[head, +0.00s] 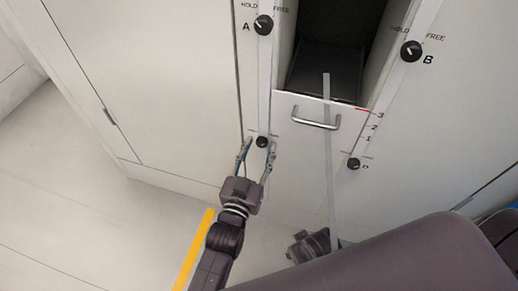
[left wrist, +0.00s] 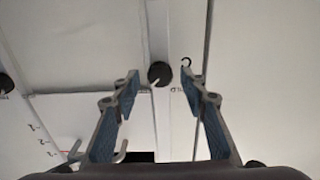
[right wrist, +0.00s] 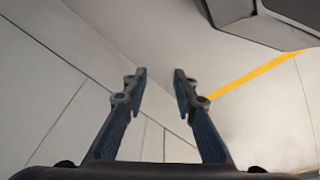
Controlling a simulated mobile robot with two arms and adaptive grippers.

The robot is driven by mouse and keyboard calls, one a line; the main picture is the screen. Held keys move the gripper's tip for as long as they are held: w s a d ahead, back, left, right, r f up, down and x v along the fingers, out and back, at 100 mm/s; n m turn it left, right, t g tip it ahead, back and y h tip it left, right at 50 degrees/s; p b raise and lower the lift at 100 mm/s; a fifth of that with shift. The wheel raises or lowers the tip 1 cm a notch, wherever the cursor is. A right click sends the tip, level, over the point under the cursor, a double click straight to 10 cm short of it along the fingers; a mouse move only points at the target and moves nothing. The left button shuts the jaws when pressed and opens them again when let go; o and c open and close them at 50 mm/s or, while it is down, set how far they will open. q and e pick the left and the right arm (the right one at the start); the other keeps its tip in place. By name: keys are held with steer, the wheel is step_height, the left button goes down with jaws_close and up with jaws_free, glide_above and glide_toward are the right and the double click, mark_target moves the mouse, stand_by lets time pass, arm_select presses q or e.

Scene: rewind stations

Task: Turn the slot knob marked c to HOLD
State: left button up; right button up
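The small black knob marked c (head: 262,142) sits low on the narrow strip left of the drawer. It also shows in the left wrist view (left wrist: 160,74), a letter like c to its right. There its pale pointer slants to the lower left, away from a partly hidden label at lower right. My left gripper (head: 259,147) is open, its fingers on either side of the knob with gaps; no contact shows. My right gripper (right wrist: 160,72) is open and empty, facing bare panels and floor. In the head view my own arm partly hides it.
Knob A (head: 263,25) is above on the same strip; knob B (head: 411,51) is at upper right, and another small knob (head: 354,163) is lower right. A partly open drawer with a bar handle (head: 316,122) stands between the strips. A yellow line (head: 193,250) marks the floor.

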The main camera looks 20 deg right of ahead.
arm_select(q)
steer(key=shift+w, duration=0.1)
jaws_close()
stand_by(0.3)
